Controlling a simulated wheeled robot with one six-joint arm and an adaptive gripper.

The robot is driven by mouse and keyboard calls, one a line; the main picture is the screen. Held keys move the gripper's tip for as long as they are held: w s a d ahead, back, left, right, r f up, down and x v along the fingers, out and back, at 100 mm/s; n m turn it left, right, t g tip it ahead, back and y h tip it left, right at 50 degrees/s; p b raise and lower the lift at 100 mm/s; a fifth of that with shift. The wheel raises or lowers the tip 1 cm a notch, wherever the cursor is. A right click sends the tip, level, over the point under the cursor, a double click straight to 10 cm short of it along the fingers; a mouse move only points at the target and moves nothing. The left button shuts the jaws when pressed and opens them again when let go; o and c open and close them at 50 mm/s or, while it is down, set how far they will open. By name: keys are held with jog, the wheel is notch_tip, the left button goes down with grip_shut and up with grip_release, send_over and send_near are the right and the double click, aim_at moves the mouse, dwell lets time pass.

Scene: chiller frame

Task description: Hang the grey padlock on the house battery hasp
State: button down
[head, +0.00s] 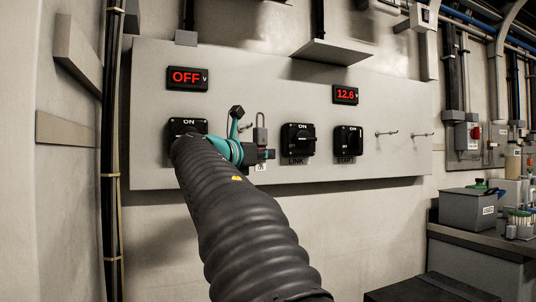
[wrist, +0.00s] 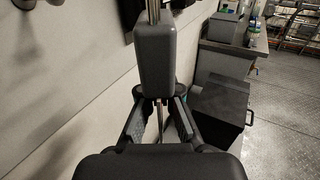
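The grey padlock (head: 260,134) stands upright in front of the panel, left of the LINK switch, with its shackle upward. In the wrist view the padlock (wrist: 155,55) fills the upper middle, its shackle running out of the top edge. My gripper (head: 264,154) is just below the body in the head view. In the wrist view the fingertips of my gripper (wrist: 161,95) sit at both sides of the padlock's lower end and appear shut on it. The house battery switch (head: 187,126) is at the panel's left, partly covered by my arm. I cannot make out its hasp.
The panel (head: 230,62) also carries the LINK switch (head: 298,139), the START switch (head: 348,141) and two bare pegs (head: 386,134) at the right. A shelf (head: 338,50) juts out above. A grey bin (head: 467,208) stands on the bench at right. Dark conduits run down the left wall.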

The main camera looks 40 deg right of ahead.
jog(key=w+d+f+p, duration=0.1)
jog(key=w+d+p, duration=0.1)
jog(key=w, duration=0.5)
jog(key=shift+w+f, duration=0.25)
dwell(0.8)
dwell(0.6)
jog(key=c, duration=1.2)
grip_release()
jog(key=shift+c, duration=0.2)
jog(key=shift+f, duration=0.1)
